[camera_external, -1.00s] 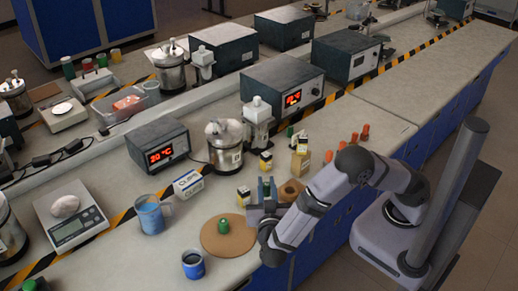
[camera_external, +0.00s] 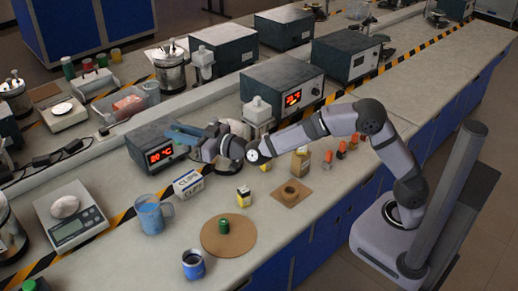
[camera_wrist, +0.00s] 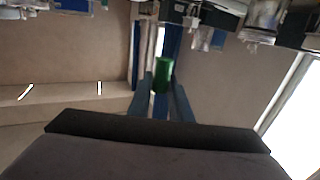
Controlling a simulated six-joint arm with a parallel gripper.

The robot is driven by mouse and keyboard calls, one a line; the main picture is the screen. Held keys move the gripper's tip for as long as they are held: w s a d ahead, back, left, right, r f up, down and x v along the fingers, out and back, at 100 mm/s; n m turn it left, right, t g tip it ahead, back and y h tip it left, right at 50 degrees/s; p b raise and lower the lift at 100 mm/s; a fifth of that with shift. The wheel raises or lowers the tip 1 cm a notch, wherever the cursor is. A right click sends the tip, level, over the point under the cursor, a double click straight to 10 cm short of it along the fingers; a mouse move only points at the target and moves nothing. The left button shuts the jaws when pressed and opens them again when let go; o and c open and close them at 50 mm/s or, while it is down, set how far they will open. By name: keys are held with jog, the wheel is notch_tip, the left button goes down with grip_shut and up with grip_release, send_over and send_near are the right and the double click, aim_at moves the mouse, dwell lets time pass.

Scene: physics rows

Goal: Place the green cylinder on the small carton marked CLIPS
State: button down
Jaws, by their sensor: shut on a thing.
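A green cylinder (camera_wrist: 162,75) is between the two blue fingers of my gripper (camera_wrist: 162,98) in the wrist view. My gripper also shows in the external view (camera_external: 178,134), raised in front of the display box and beyond the carton; the cylinder cannot be made out there. The small white and blue carton marked CLIPS (camera_external: 187,184) lies on the bench, nearer the camera than my gripper, with nothing seen on top. Another green object (camera_external: 223,226) stands on a round cork mat (camera_external: 238,243).
A blue mug (camera_external: 150,216) is left of the carton, and a dark blue cup (camera_external: 193,265) stands near the front. A small yellow carton (camera_external: 243,196) stands to the right. The display box (camera_external: 155,147) is close behind my gripper. Orange pegs (camera_external: 341,150) stand further right.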

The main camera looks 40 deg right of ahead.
jog(key=w+r+n+g+y, duration=0.1)
jog(key=n+y, duration=0.1)
jog(key=n+g+y, duration=0.2)
jog(key=g+y, duration=0.1)
send_over(188, 179)
jog(key=shift+f, duration=1.4)
notch_tip(188, 179, down, 18)
jog(key=shift+f, duration=0.1)
jog(key=shift+f, duration=0.3)
